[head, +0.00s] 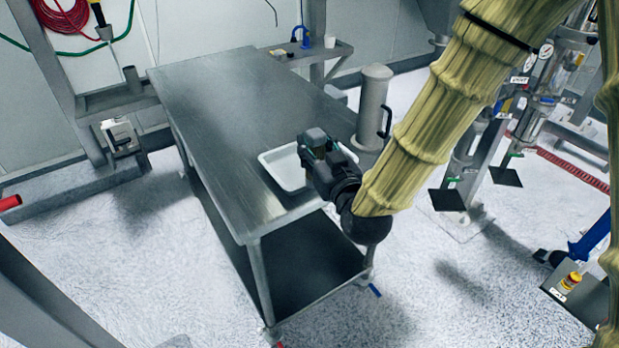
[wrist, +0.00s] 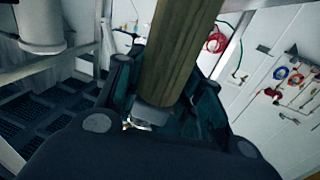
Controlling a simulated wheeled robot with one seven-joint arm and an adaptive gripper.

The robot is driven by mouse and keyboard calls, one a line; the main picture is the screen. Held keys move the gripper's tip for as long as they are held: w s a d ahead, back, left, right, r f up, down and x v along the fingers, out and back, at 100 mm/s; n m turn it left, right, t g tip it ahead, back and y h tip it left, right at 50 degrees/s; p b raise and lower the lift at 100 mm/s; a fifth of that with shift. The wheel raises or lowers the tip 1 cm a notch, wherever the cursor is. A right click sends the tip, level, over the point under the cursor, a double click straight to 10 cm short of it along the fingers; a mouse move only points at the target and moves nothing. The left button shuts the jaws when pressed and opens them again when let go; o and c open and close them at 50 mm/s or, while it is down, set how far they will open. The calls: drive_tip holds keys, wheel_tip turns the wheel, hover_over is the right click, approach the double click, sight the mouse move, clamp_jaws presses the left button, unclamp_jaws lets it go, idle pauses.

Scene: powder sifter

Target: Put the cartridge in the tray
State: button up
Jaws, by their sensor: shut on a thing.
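The cartridge (wrist: 183,48) is a long brownish cylinder with a grey end piece, seen in the wrist view. My gripper (wrist: 163,88) is shut on it, with dark teal fingers on both sides near that end. In the head view my gripper (head: 314,148) is over the near right part of the steel table, at the tray's right side. The cartridge cannot be made out there, hidden by the gripper. The white tray (head: 268,162) is shallow and rectangular, on the tabletop. The gripper covers its right part, and no object shows in the visible part.
The steel table (head: 215,110) has a clear top left of and beyond the tray, and a dark lower shelf (head: 305,262). A grey cylinder with a handle (head: 374,100) stands just right of the table. Piping and gauges (head: 535,75) stand farther right.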

drive_tip(key=shift+s+a+f, duration=0.1)
drive_tip(key=shift+a, duration=0.1)
drive_tip(key=w+d+f+p, duration=0.1)
drive_tip(key=w+f+p, duration=0.1)
drive_tip(key=w, duration=0.6)
drive_tip(key=w+d+f+p, duration=0.1)
drive_tip(key=w+f+p, duration=0.1)
drive_tip(key=w, duration=0.5)
drive_tip(key=shift+w+f, duration=0.4)
drive_tip(key=shift+f, duration=0.05)
drive_tip(key=shift+d, duration=0.1)
drive_tip(key=shift+f, duration=0.15)
drive_tip(key=o, duration=1.1)
